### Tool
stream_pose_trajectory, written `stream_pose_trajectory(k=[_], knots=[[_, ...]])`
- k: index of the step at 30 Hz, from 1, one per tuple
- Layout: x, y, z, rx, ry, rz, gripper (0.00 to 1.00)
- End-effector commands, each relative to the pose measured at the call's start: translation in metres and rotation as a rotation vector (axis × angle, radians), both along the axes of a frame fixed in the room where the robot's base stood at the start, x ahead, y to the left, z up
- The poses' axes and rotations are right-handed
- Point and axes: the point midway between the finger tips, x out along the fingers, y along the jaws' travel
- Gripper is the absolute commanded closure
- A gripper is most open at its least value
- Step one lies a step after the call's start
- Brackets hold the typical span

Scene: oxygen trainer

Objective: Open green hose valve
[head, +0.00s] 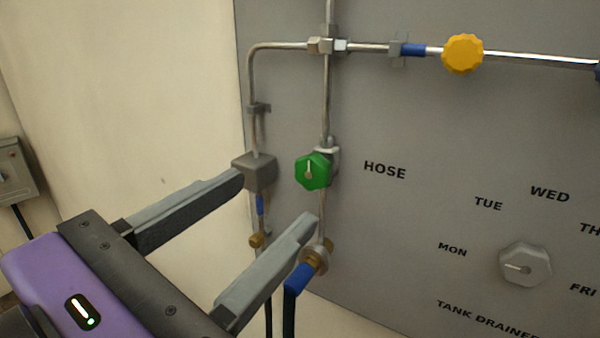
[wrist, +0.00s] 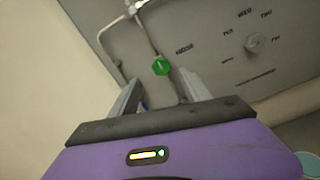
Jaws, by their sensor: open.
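The green hose valve (head: 314,171) is a green knob with a pale pointer mark, mounted on a vertical pipe left of the word HOSE. My gripper (head: 275,198) is open, its two grey fingers reaching toward the panel from the lower left. In the head view the knob appears just beyond and to the right of the fingertips, with a visible gap and no clear contact. In the wrist view the green knob (wrist: 161,66) shows ahead of the fingers, between their directions. My gripper's fingers (wrist: 158,92) are spread with nothing between them.
A grey box fitting (head: 255,172) and pipe sit left of the knob. A brass fitting with a blue hose (head: 300,278) hangs below it. A yellow knob (head: 462,54) is upper right, and a grey day dial (head: 525,264) lower right. A grey switch box (head: 14,172) is far left.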

Motion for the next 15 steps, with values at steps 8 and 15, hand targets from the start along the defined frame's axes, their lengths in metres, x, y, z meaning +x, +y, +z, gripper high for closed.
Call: stream_pose_trajectory(k=[8, 15], knots=[[0.025, -0.020, -0.001, 0.011, -0.003, -0.008, 0.45], [0.053, -0.038, -0.001, 0.011, -0.004, -0.007, 0.45]])
